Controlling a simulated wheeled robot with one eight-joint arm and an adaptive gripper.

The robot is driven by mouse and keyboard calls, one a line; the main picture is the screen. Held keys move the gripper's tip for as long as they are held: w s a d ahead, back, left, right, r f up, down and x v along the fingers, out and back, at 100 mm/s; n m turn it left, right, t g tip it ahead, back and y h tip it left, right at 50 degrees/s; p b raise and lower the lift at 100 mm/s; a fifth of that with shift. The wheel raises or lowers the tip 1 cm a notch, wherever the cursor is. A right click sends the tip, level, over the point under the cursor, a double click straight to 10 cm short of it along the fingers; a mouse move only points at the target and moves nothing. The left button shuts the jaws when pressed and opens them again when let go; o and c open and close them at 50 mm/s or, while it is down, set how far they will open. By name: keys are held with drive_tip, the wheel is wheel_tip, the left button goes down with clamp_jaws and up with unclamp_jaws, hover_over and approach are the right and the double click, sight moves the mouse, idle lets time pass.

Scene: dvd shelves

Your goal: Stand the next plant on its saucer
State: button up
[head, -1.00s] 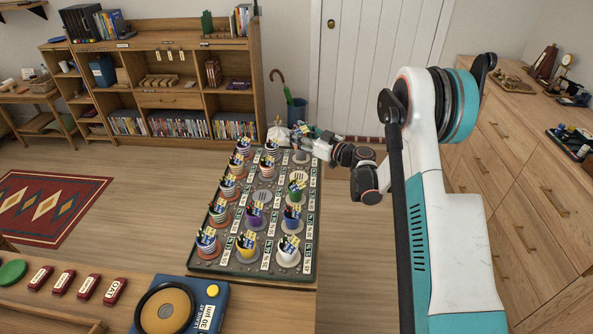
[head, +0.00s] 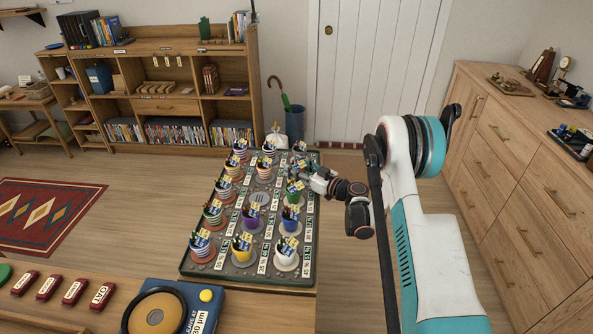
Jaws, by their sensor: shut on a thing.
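Potted plants in coloured pots, with blue-and-yellow tags, stand in rows on saucers on a dark tray (head: 226,268). My gripper (head: 297,181) is at the right row, shut on the plant in the green pot (head: 293,188); the fingertips are small and partly hidden. This pot is at or just above its place; I cannot tell if it touches. A plant (head: 299,147) stands at the far end of this row. A bare saucer (head: 258,197) lies in the middle row. The blue pot (head: 290,222), purple pot (head: 251,221) and white pot (head: 287,248) stand nearer.
White number labels run between the rows. A blue device with a round plate (head: 157,314) and several red labelled blocks (head: 74,291) lie on the near desk. A bookcase (head: 180,98) stands behind; drawers (head: 518,150) line the right.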

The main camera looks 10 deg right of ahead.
drive_tip(key=o, duration=1.2)
drive_tip(key=shift+s+d+r, duration=0.1)
drive_tip(key=shift+s, duration=0.05)
drive_tip(key=p+v, duration=0.2)
drive_tip(key=v, duration=0.8)
drive_tip(key=shift+s+d, duration=0.1)
drive_tip(key=shift+d, duration=0.05)
drive_tip(key=shift+s+d+b, duration=0.4)
drive_tip(key=shift+s+b, duration=0.05)
drive_tip(key=shift+s, duration=0.15)
